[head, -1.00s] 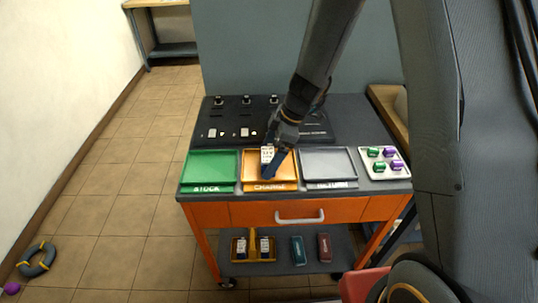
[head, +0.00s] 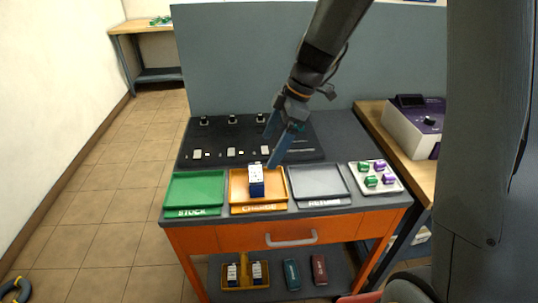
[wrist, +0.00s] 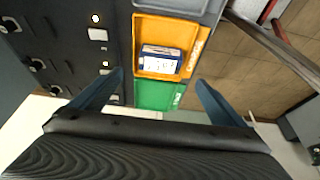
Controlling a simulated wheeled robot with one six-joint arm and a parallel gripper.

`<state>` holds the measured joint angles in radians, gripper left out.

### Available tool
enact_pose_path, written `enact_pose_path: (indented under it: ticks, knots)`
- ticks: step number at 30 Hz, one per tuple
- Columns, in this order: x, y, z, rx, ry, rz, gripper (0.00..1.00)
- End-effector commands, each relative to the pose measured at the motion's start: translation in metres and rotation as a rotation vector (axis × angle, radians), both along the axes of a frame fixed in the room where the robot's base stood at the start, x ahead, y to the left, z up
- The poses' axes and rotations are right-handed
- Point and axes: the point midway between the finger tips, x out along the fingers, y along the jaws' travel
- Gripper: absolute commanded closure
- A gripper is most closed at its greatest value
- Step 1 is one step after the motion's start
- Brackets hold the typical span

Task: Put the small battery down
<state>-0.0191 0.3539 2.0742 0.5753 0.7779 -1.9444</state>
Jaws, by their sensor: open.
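The small battery (head: 257,181), blue with a white top, stands in the orange CHARGE tray (head: 237,199) on the cart top. It also shows in the wrist view (wrist: 160,60), inside the orange tray (wrist: 146,27). My gripper (head: 275,148) is open and empty, above and slightly right of the battery, apart from it. In the wrist view its two blue fingers (wrist: 160,90) are spread wide with nothing between them.
The green STOCK tray (head: 196,188) is left of the orange one, the grey RETURN tray (head: 318,184) right. A white tray (head: 394,186) holds green and purple pieces. A black charger panel (head: 222,140) lies behind. The lower shelf (head: 217,273) holds more batteries.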

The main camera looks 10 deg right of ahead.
Motion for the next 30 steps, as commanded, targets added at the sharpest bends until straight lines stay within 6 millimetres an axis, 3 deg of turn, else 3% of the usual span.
enact_pose_path:
  ticks: [7, 21, 30]
  knots:
    - [-0.022, -0.018, -0.001, -0.06, 0.066, -0.185, 0.06]
    - [-0.118, -0.086, -0.017, -0.225, 0.201, -1.14, 0.06]
    - [-0.149, -0.103, -0.022, -0.201, 0.206, -1.497, 0.06]
